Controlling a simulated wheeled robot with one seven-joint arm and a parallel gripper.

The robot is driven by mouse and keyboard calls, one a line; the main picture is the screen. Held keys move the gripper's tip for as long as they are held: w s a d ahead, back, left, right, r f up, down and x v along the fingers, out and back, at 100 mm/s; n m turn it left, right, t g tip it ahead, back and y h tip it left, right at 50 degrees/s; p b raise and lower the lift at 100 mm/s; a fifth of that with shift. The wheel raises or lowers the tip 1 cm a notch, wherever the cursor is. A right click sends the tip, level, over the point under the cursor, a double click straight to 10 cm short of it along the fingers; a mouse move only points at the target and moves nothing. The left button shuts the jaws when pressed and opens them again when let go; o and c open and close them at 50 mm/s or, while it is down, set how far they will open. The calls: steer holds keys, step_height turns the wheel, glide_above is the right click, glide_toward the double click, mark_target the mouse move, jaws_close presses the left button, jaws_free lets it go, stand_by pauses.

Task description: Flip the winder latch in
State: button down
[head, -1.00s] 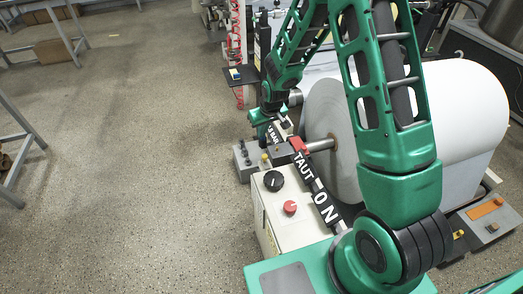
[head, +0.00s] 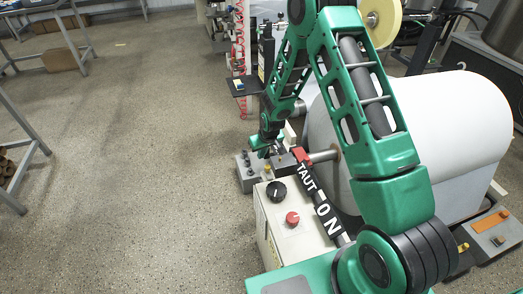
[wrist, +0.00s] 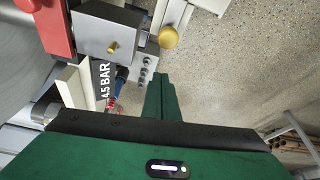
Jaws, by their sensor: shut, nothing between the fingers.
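A red piece (head: 301,155) sits at the end of the big roll's shaft, by a grey block (head: 283,160); I cannot tell for sure which part is the winder latch. In the wrist view the red piece (wrist: 45,25) is at the top left, and the grey block (wrist: 112,38) with a brass pin and a yellow knob (wrist: 168,37) is to its right. My gripper (head: 262,146) is beside the grey block in the head view. Its green fingers (wrist: 160,97) are shut and empty in the wrist view, below the yellow knob and apart from it in the picture.
The white roll (head: 450,125) fills the right side. A grey button box (head: 246,173) is left of the block.

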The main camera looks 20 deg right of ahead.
mark_target(268, 169)
steer(key=shift+s+d, duration=0.2)
steer(key=shift+s, duration=0.8)
steer(key=shift+s+d, duration=0.15)
steer(key=shift+s, duration=0.8)
steer(key=shift+s, duration=1.8)
steer(key=v, duration=1)
steer(key=shift+w+r, duration=0.15)
steer(key=shift+r, duration=0.25)
